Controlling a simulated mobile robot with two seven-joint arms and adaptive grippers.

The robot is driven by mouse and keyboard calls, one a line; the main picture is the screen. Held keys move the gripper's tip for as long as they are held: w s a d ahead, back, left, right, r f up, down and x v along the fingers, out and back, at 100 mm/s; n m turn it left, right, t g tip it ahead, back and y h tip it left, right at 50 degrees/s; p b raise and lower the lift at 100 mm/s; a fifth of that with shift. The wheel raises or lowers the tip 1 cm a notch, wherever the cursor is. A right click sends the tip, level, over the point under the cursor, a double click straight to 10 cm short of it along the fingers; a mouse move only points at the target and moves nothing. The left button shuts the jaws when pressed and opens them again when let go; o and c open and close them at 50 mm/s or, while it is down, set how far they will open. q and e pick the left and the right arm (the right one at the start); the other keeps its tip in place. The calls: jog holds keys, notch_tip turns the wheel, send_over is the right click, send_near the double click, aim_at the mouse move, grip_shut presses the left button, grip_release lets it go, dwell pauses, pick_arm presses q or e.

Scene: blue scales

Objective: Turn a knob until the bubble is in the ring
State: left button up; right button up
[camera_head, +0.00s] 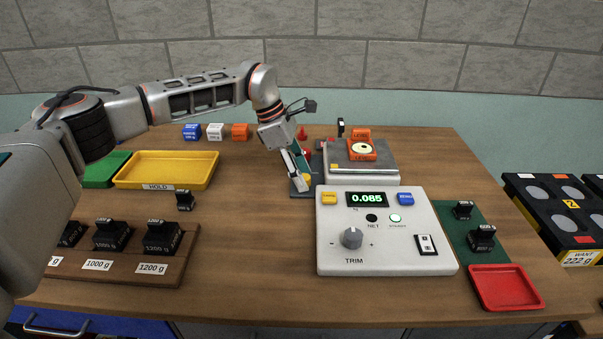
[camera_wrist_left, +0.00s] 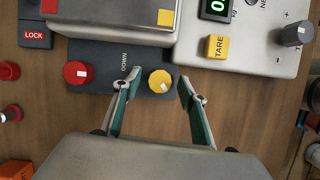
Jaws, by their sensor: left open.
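The orange level (camera_head: 361,148) sits on the grey scale's pan, with a round pale vial showing a ring; the bubble's exact place is too small to tell. A dark panel (camera_wrist_left: 120,55) marked DOWN lies beside the scale and carries a red knob (camera_wrist_left: 77,74) and a yellow knob (camera_wrist_left: 160,81), each with a white mark. My left gripper (camera_wrist_left: 160,77) is open, one fingertip on each side of the yellow knob; I cannot tell whether they touch it. In the head view my left gripper (camera_head: 298,178) partly hides the panel. My right gripper is not in view.
A white console (camera_head: 345,258) reads 0.085 and carries a grey TRIM knob (camera_head: 351,238). A weight rack (camera_head: 130,276) and a yellow tray (camera_head: 168,170) stand on the left. A red tray (camera_head: 507,290) is at right. Bare wood lies left of the console.

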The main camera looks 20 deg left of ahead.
pick_arm(q)
jog(key=c, duration=1.1)
